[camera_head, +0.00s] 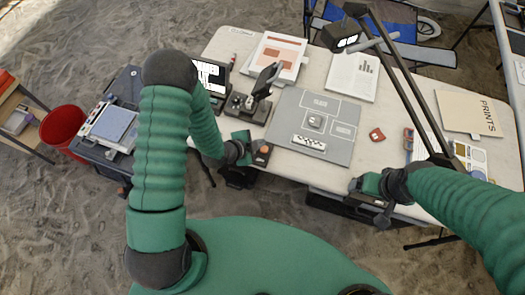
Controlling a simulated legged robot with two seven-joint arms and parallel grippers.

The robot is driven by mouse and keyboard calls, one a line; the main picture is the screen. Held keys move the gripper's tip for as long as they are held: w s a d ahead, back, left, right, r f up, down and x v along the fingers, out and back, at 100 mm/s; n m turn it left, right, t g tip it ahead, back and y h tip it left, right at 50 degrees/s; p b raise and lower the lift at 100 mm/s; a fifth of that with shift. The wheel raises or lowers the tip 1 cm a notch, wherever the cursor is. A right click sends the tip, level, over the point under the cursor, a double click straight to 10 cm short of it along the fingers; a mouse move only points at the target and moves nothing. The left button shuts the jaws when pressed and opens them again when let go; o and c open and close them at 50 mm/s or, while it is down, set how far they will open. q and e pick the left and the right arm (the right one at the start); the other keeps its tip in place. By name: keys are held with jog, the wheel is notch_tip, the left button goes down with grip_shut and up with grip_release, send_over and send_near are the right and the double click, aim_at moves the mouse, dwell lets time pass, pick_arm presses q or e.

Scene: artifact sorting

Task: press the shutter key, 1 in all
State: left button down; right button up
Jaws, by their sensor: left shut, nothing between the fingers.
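The shutter key looks to be the small dark box with an orange-brown top (262,153) at the table's front edge, left of the grey mat. My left gripper (246,146) is shut and empty, just left of this box. From this angle I cannot tell whether it touches the box. My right gripper (372,188) is over the front edge of the table, well to the right of the box. Its fingers are too small and dark to tell whether they are open.
The grey mat (285,128) holds a small block (315,122) and a checkered scale bar (309,142). A black stand (262,86) rises behind the box. A lamp arm (405,80) crosses the right side. A red tag (377,135) lies on clear white table.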

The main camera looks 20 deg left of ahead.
pick_arm(q)
jog(key=shift+a+f, duration=0.1)
jog(key=shift+f, duration=0.4)
jog(key=shift+d+r, duration=0.15)
jog(key=shift+d, duration=0.3)
jog(key=shift+d+r, duration=0.15)
jog(key=shift+d, duration=0.65)
jog(key=shift+a, duration=0.4)
jog(key=shift+a+f, duration=0.2)
jog(key=shift+a, duration=0.4)
jog(key=shift+d+r, duration=0.1)
jog(key=shift+d, duration=0.65)
jog(key=shift+a, duration=0.5)
jog(key=shift+d, duration=0.3)
jog(key=shift+f+b, duration=0.4)
jog(key=shift+b, duration=0.05)
jog(key=shift+a, duration=0.2)
pick_arm(e)
jog(key=shift+d+f, duration=0.4)
jog(key=shift+f, duration=0.4)
